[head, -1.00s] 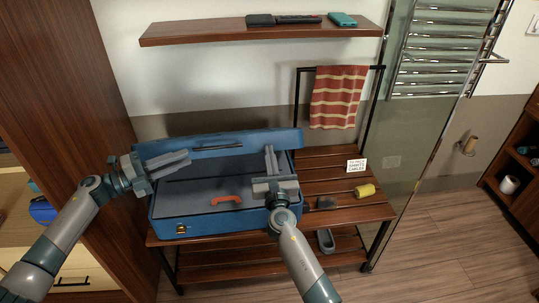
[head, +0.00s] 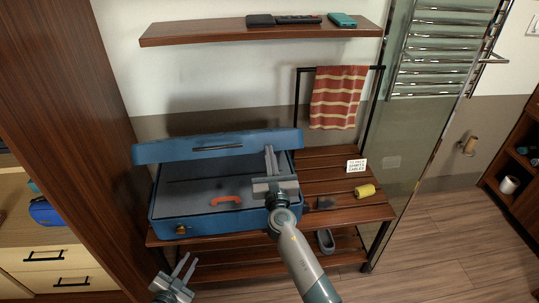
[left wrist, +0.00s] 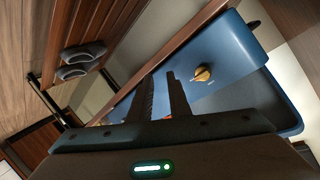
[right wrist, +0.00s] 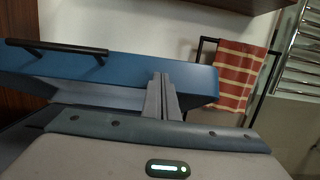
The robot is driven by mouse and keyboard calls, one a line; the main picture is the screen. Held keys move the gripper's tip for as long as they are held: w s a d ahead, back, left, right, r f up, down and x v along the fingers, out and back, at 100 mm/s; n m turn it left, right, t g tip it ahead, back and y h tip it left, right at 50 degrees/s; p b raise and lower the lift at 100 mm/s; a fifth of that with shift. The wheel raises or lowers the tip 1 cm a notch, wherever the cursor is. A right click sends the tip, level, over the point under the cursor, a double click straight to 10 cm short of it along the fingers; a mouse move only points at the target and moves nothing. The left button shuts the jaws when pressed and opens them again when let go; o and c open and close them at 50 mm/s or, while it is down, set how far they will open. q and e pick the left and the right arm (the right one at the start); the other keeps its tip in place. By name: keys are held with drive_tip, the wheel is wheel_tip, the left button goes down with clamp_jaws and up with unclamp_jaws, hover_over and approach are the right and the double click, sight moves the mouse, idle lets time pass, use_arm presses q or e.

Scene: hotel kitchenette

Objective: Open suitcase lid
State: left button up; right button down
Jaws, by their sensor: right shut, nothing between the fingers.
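The blue suitcase (head: 165,208) lies on the slatted wooden bench. Its lid (head: 150,153) stands raised along the back, with a dark handle (head: 217,147) on it, and the grey interior shows. A brass latch (head: 182,229) is on the front wall; it also shows in the left wrist view (left wrist: 203,74). My right gripper (head: 269,150) is shut and empty, over the suitcase's right part and in front of the lid. In the right wrist view its fingers overlap the lid (right wrist: 195,75); contact cannot be told. My left gripper (head: 188,260) is slightly open and empty, low in front of the suitcase.
An orange curved piece (head: 225,199) lies in the suitcase. A yellow roll (head: 365,191) and a small sign (head: 356,165) stand on the bench (head: 330,165) at right. A shelf (head: 220,33) hangs above. A glass panel (head: 408,140) stands right of the bench.

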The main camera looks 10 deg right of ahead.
use_arm(q)
drive_tip(key=s+f+n+g+y, duration=0.1)
drive_tip(key=s+f+n+g, duration=0.1)
drive_tip(key=s+f, duration=0.5)
drive_tip(key=s+d+f+n+g+y, duration=0.1)
drive_tip(key=s+f+n+g, duration=0.2)
drive_tip(key=s+f, duration=0.4)
drive_tip(key=s+f+n+g+y, duration=0.1)
drive_tip(key=s+f+n+g, duration=0.2)
drive_tip(key=s, duration=1.6)
wheel_tip(320, 180, down, 5)
drive_tip(key=shift+d+r, duration=0.2)
drive_tip(key=shift+d, duration=0.05)
drive_tip(key=shift+r, duration=0.15)
